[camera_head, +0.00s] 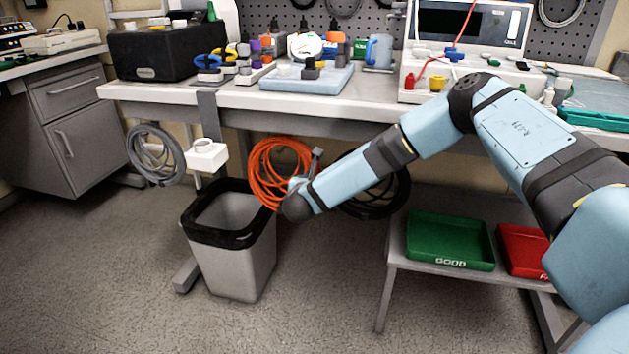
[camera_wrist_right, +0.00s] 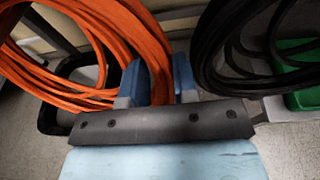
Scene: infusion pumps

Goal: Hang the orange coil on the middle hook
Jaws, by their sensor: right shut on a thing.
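The orange coil (camera_head: 262,172) is upright below the front edge of the workbench, between a grey coil and a black coil. My right gripper (camera_head: 294,184) is at its lower right side. In the right wrist view the two blue fingers (camera_wrist_right: 158,80) are shut on the orange coil (camera_wrist_right: 125,28), with strands passing between them. The middle hook cannot be made out; the coil and my arm cover that stretch under the bench edge. I cannot tell whether the coil touches a hook. My left gripper is not in view.
A grey coil (camera_head: 150,155) hangs at the left and a black coil (camera_head: 372,205) at the right, partly behind my forearm. A bin (camera_head: 240,265) stands below the orange coil. A low shelf with a green tray (camera_head: 450,241) and a red tray (camera_head: 522,250) is at the right.

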